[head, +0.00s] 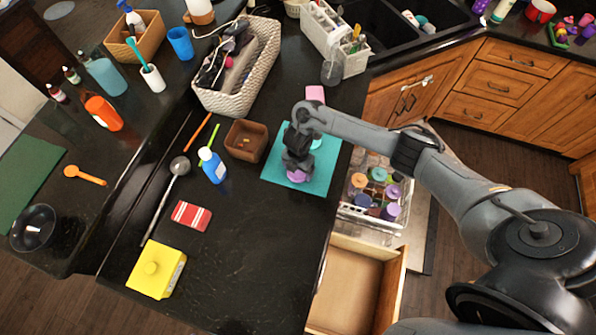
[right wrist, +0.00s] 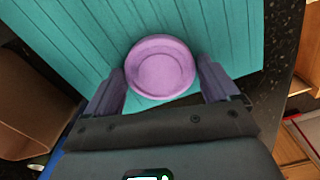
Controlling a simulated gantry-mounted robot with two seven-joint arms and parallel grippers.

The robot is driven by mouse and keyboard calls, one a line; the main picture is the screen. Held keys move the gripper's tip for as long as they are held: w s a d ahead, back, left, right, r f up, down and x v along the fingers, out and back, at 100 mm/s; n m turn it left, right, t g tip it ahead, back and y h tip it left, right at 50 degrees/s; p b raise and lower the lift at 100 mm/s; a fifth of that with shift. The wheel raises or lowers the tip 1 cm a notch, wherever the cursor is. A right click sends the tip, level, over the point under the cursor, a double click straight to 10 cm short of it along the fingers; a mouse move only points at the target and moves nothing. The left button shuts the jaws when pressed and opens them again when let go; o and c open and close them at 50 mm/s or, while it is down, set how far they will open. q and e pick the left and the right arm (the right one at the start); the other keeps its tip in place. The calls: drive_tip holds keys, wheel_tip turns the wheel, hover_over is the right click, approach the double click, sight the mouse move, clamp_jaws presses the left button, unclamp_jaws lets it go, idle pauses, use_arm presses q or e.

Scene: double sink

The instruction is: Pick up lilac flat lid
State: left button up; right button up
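The lilac flat lid (right wrist: 160,67) is a round disc with a raised rim, over the teal ribbed mat (right wrist: 72,32). In the head view the lid (head: 297,176) shows partly below my right gripper (head: 297,165), near the front of the teal mat (head: 322,180). In the right wrist view the fingers of my right gripper (right wrist: 163,85) are spread, one on each side of the lid. Small gaps seem to show between the fingers and the rim. My left gripper is not in view.
A pink block (head: 315,94) lies behind the mat. An open drawer (head: 350,285) and a rack of colored lids (head: 375,192) lie off the counter's right edge.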

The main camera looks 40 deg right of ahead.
drive_tip(key=c, duration=0.6)
drive_tip(key=shift+c, duration=0.2)
